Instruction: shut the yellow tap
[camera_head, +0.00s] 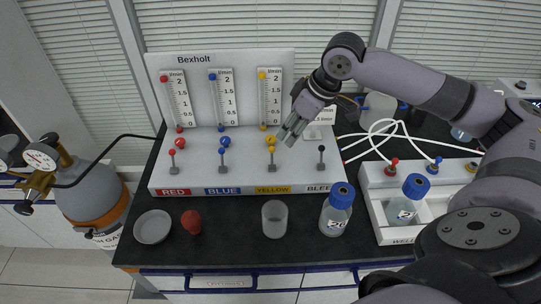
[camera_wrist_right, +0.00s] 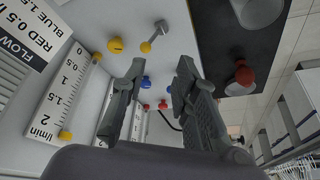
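The yellow tap (camera_head: 271,158) stands on the white panel's lower ledge, above the YELLOW label. It has a grey stem with a yellow ball on its end, and the stem looks upright in the head view. A larger yellow knob (camera_head: 271,140) sits just behind it. In the wrist view the yellow tap (camera_wrist_right: 155,38) and yellow knob (camera_wrist_right: 116,45) show beyond the fingertips. My right gripper (camera_head: 288,135) is open and empty, just right of the yellow tap and apart from it. My left gripper is out of view.
The red tap (camera_head: 172,160), blue tap (camera_head: 222,158) and black bleed tap (camera_head: 321,158) stand along the same ledge. White tubes (camera_head: 380,132) lie right.

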